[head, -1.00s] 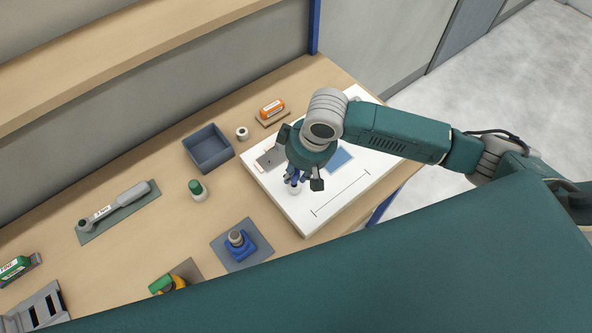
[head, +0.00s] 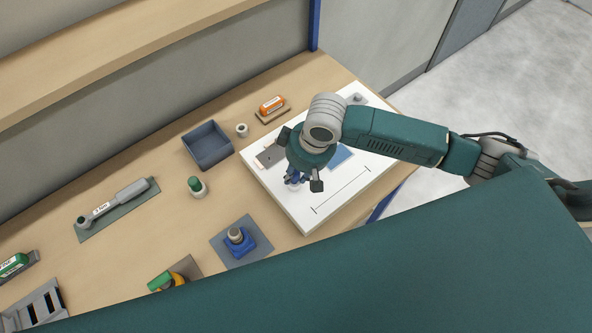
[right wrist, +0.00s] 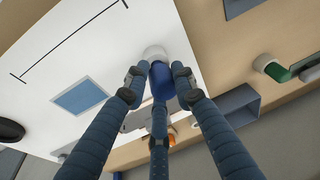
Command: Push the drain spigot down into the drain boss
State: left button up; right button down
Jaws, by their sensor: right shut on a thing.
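The drain spigot (right wrist: 161,80) is a blue piece held between the fingers of my right gripper (head: 294,181). The gripper also shows in the right wrist view (right wrist: 158,76), its fingers closed around the spigot. The drain boss (right wrist: 154,53) is a round white collar on the white panel (head: 309,222). The spigot's far end is at the boss and overlaps it in the right wrist view; I cannot tell how deep it sits. In the head view the gripper mostly hides both. My left gripper is not in view.
A grey-blue bin (head: 208,147), a small white ring (head: 242,130) and an orange-labelled item (head: 271,106) stand behind. A green-topped piece (head: 196,186), a torque wrench (head: 112,204) and a blue fitting on a grey mat (head: 238,242) lie left of the panel. Bare bench lies between them.

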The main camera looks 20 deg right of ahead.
jog(key=shift+x, duration=0.8)
jog(key=c, duration=1.4)
grip_release()
jog(key=shift+s+d, duration=0.1)
jog(key=shift+s, duration=0.1)
jog(key=shift+o, duration=0.3)
jog(key=shift+w, duration=0.1)
jog(key=shift+p+v, duration=0.4)
jog(key=shift+v, duration=3.6)
jog(key=shift+f, duration=0.1)
